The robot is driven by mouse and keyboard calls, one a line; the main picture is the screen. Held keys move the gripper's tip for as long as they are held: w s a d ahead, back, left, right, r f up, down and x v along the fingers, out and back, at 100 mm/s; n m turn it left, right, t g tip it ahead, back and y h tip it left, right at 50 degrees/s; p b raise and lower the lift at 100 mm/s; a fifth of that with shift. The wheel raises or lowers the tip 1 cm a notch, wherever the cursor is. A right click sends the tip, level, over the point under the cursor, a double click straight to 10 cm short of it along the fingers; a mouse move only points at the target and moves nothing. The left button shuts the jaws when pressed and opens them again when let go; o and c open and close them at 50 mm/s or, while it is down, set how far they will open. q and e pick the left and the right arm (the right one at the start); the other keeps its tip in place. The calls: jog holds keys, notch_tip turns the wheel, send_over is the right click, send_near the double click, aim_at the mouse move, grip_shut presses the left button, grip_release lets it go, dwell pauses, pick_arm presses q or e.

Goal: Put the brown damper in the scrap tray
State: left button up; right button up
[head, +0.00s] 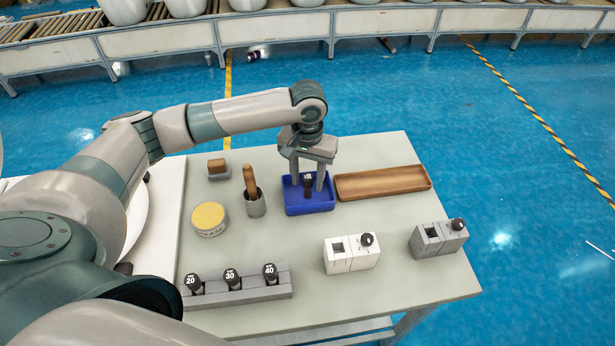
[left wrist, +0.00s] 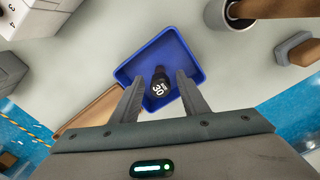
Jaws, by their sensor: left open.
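A small dark cylinder (head: 308,185) with a numbered cap stands in the blue tray (head: 318,209). In the left wrist view, the cap of the dark cylinder (left wrist: 159,85) reads 30. My left gripper (head: 307,186) points down over the blue tray, open, with one finger on each side of the cylinder. I cannot tell whether the fingers touch it. A brown block (head: 217,165) sits on a small grey base. A shallow brown wooden tray (head: 385,182) lies empty right of the blue tray. No label shows which one is the scrap tray. My right gripper is out of view.
A dark cup (head: 255,205) holds a brown handle. A round yellow-topped tin (head: 209,217) stands left of it. A grey rack (head: 238,288) holds black-capped pieces. White (head: 352,258) and grey (head: 437,240) boxes stand right. A conveyor (head: 390,20) runs behind.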

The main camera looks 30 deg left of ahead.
pick_arm(q)
jog(key=shift+r+b, duration=0.35)
jog(key=shift+r, duration=0.5)
notch_tip(320, 180, up, 11)
jog(key=b, duration=0.2)
jog(key=shift+f, duration=0.2)
